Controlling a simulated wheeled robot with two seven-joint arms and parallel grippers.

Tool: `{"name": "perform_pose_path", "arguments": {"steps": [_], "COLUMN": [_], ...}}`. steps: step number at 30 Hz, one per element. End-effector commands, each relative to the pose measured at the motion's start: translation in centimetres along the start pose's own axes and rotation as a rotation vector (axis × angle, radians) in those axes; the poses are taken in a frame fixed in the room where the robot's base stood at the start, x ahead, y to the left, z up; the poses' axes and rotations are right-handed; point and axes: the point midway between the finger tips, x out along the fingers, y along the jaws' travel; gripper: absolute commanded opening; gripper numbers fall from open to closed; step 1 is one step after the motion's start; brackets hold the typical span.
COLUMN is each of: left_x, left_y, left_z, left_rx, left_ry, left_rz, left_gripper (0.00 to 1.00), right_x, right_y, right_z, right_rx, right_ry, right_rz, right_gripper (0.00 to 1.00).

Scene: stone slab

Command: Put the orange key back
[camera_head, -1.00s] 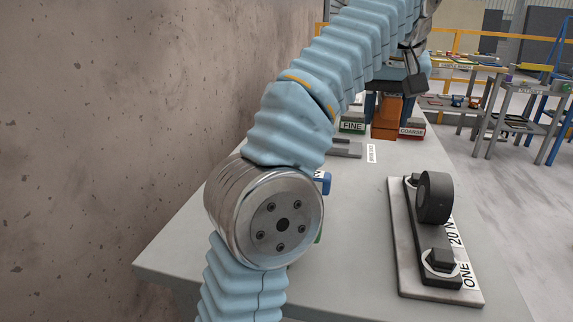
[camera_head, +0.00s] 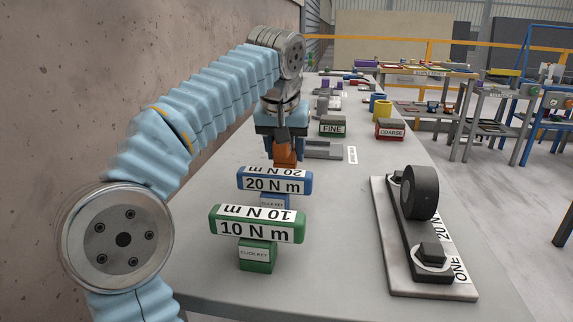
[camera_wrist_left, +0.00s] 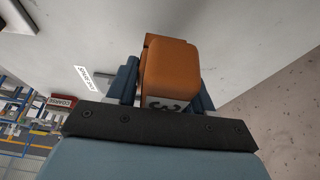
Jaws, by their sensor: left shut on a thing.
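The orange key (camera_head: 285,153) is between the fingers of my left gripper (camera_head: 284,147), behind the blue key in the head view. In the left wrist view the orange key (camera_wrist_left: 168,75) has a rounded top block between the two blue fingers of my left gripper (camera_wrist_left: 165,88), with part of a dark printed label showing. My left gripper is shut on it and points down. Whether the key's foot touches the slab is hidden. The blue 20 N m key (camera_head: 274,181) and the green 10 N m key (camera_head: 256,224) stand upright in front. My right gripper is not in view.
A plate with a black fixture marked ONE (camera_head: 384,245) lies at the right. A green FINE block (camera_head: 333,127), a red COARSE block (camera_head: 390,130) and a grey tray (camera_head: 322,151) sit beyond. A wall (camera_head: 60,90) borders the left. Bare slab lies between keys and plate.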

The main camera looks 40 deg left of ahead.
Motion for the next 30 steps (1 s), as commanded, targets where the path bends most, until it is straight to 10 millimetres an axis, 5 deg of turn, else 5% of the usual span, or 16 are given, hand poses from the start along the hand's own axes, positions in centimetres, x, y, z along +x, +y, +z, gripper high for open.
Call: {"name": "perform_pose_path", "arguments": {"steps": [4, 16, 17, 18, 22, 30], "left_x": [2.2, 2.8, 2.8, 2.7, 2.7, 2.5], "left_y": [0.2, 0.2, 0.2, 0.2, 0.2, 0.2], "left_z": [1.1, 1.2, 1.3, 1.2, 1.2, 1.2], "left_rx": [0.003, 0.002, 0.002, 0.003, 0.003, 0.002], "left_ry": [-0.001, 0.000, 0.000, 0.000, -0.001, 0.000], "left_rz": [0.002, 0.001, 0.001, 0.001, 0.001, 0.001], "left_gripper": [0.00, 0.00, 0.53, 0.59, 0.77, 0.77], "right_x": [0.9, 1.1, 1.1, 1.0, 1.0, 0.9], "right_y": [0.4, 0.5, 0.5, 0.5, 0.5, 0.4], "right_z": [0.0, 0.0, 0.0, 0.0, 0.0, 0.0], "right_rx": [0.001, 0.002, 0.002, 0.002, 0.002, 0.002], "right_ry": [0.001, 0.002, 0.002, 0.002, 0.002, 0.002], "right_rz": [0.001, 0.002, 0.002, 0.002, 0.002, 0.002], "right_gripper": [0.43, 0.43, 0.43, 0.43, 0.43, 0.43]}}
